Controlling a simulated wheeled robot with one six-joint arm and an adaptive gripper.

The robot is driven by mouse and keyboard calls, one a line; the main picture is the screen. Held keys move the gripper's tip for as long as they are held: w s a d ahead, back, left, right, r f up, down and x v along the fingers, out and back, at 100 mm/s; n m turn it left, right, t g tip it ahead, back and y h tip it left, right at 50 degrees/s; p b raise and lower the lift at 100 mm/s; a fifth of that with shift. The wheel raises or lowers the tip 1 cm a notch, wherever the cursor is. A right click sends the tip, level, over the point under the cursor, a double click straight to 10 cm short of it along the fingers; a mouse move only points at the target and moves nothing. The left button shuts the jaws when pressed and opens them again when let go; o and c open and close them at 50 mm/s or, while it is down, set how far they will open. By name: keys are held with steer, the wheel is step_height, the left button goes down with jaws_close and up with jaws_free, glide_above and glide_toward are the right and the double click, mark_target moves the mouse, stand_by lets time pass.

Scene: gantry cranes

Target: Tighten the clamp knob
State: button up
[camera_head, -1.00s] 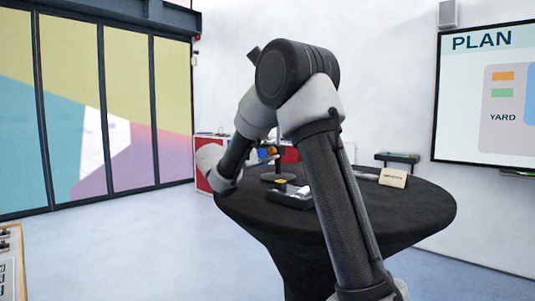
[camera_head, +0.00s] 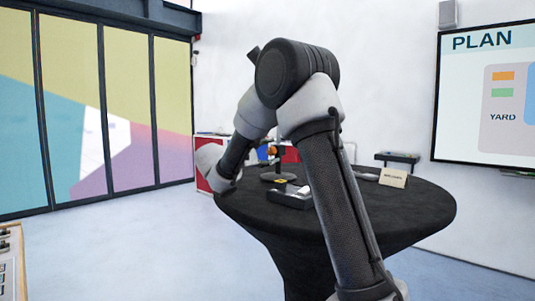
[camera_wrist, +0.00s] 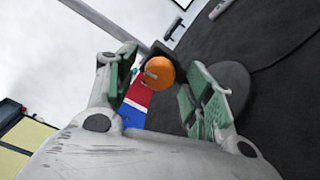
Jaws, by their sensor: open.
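The orange clamp knob (camera_wrist: 159,73) shows in the wrist view between my two fingers, near the far ends of their green pads. A dark block sits directly behind it. My gripper (camera_wrist: 163,88) is open, with a finger to each side of the knob. I cannot tell whether either pad touches it. In the head view a small orange part (camera_head: 272,150) shows above the round table, on a dark stand with a round base (camera_head: 278,177).
The round black table (camera_head: 410,215) fills the middle right. It carries a grey-and-black box (camera_head: 291,197) near the stand and a small cream sign (camera_head: 393,178) to the right. Open floor lies to the left.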

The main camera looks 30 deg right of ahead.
steer(key=v, duration=1.1)
steer(key=shift+s+a, duration=0.15)
steer(key=shift+a, duration=0.25)
